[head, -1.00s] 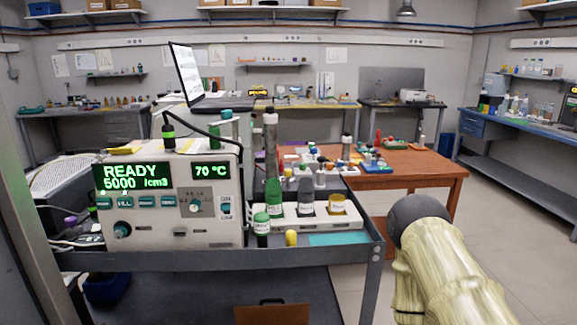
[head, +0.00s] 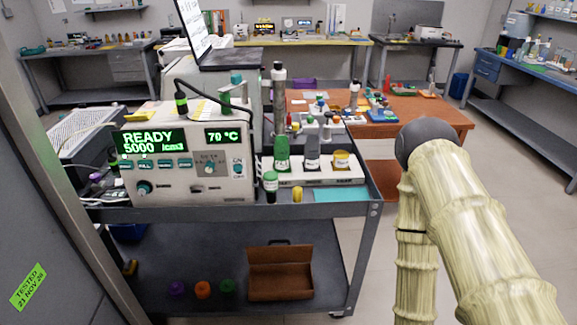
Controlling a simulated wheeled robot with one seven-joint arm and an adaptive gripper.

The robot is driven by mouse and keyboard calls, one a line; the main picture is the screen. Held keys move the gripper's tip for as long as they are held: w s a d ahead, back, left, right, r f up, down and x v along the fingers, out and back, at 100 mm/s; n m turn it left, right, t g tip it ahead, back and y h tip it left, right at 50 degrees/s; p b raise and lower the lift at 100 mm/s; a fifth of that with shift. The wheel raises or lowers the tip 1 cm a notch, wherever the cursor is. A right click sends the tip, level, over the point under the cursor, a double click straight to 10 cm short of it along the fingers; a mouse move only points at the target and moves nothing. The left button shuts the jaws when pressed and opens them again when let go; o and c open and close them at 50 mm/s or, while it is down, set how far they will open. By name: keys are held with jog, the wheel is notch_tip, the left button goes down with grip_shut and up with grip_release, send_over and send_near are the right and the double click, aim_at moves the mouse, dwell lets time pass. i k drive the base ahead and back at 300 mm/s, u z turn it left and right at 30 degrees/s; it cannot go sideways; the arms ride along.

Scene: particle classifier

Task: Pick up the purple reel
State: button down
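A small purple reel (head: 176,288) sits on the lower shelf of the cart, near its front left part. An orange reel (head: 202,289) and a green reel (head: 227,286) stand in a row to its right. My arm, pale and ribbed with a dark rounded joint, shows at the right of the view. My gripper is not in view, so its state and its distance from the purple reel do not show.
An open brown box (head: 281,290) stands on the shelf right of the reels. The grey cart's upper deck (head: 225,214) overhangs them and carries the classifier (head: 188,187) and bottles. A wall panel (head: 45,240) is close at left. Floor shows clear right of the cart.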

aim_at(177, 290)
jog(key=u, duration=1.05)
jog(key=k, duration=0.6)
jog(key=u, duration=0.7)
jog(key=i, duration=1.4)
jog(key=z, duration=0.45)
